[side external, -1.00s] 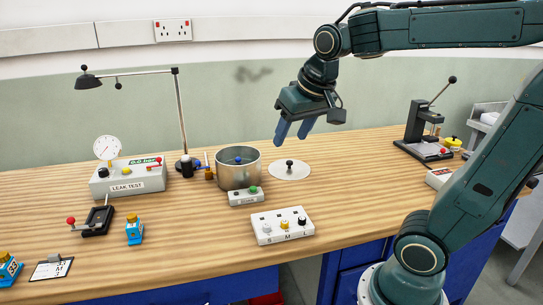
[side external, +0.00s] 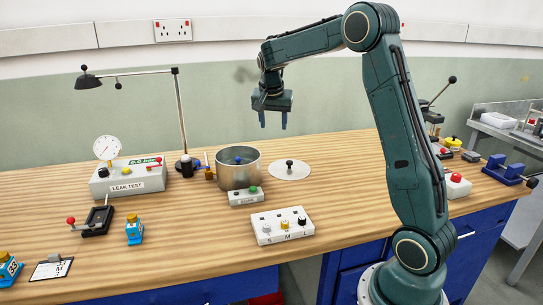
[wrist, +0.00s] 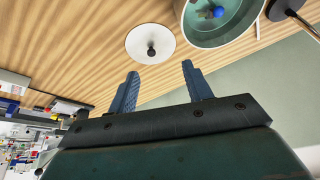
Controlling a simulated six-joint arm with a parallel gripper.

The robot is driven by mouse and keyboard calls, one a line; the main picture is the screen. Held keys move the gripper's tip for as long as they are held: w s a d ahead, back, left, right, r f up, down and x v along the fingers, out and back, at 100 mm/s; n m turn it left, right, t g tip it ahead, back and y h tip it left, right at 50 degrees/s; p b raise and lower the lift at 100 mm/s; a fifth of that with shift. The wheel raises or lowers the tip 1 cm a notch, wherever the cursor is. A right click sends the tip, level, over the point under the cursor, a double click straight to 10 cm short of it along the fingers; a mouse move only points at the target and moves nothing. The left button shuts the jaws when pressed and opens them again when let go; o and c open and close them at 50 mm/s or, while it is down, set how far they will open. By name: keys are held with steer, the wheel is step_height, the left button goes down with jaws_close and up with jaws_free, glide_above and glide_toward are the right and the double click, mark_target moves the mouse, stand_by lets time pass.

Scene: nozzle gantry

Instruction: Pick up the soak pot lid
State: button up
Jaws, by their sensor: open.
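The soak pot lid (side external: 300,172) is a flat pale disc with a dark round knob on a short stem. It lies on the wooden bench just right of the metal soak pot (side external: 238,172). In the wrist view the lid (wrist: 139,44) shows above the left finger, and the open pot (wrist: 226,35) shows at the top right with a blue ball inside. My gripper (side external: 272,122) is open and empty, its blue fingers pointing down, well above the bench and behind and left of the lid in the picture. In the wrist view my gripper (wrist: 159,80) has its fingers apart with nothing between them.
A small control box (side external: 246,196) stands in front of the pot. A white block marked S, M, L (side external: 283,229) lies nearer the front. A lamp post (side external: 181,110) and leak test box (side external: 128,178) stand to the left.

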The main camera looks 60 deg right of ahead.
steer(key=w+d+f+m+g, duration=0.1)
steer(key=d+f+m, duration=0.2)
steer(key=d+f, duration=0.5)
steer(key=shift+w+d+m+g+h, duration=0.3)
steer(key=shift+w+d+m, duration=0.1)
steer(key=shift+d, duration=0.55)
steer(key=shift+f, duration=0.2)
glide_above(289, 162)
steer(key=a, duration=0.2)
steer(key=shift+w+f, duration=0.1)
steer(key=shift+f, duration=3.8)
steer(key=shift+x, duration=2.55)
steer(key=shift+a, duration=0.1)
